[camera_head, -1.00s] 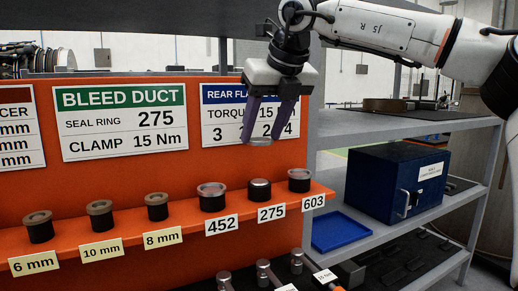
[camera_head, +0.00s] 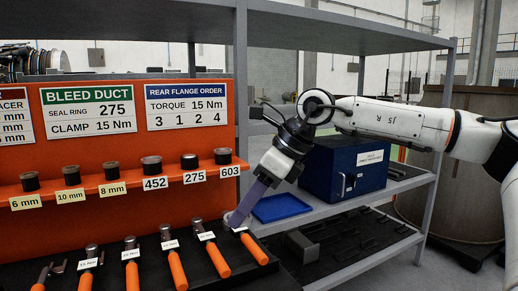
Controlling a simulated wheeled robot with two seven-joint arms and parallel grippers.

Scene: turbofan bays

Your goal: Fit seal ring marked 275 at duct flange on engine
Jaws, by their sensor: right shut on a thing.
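The gripper points down and left, in front of the orange rack's right end, above the tool tray. No marking on the ring is readable. The black post labelled 275 (camera_head: 189,161) shows no ring on it that I can make out. The sign (camera_head: 88,112) reads BLEED DUCT, SEAL RING 275, CLAMP 15 Nm. My left gripper is not in view. I cannot make out the duct flange.
Posts labelled 452 (camera_head: 152,166) and 603 (camera_head: 223,157) flank the 275 post. Several orange-handled tools (camera_head: 173,265) lie in the black tray below. A blue tray (camera_head: 281,207) and a blue box (camera_head: 342,168) stand on the grey shelf beside my right arm.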

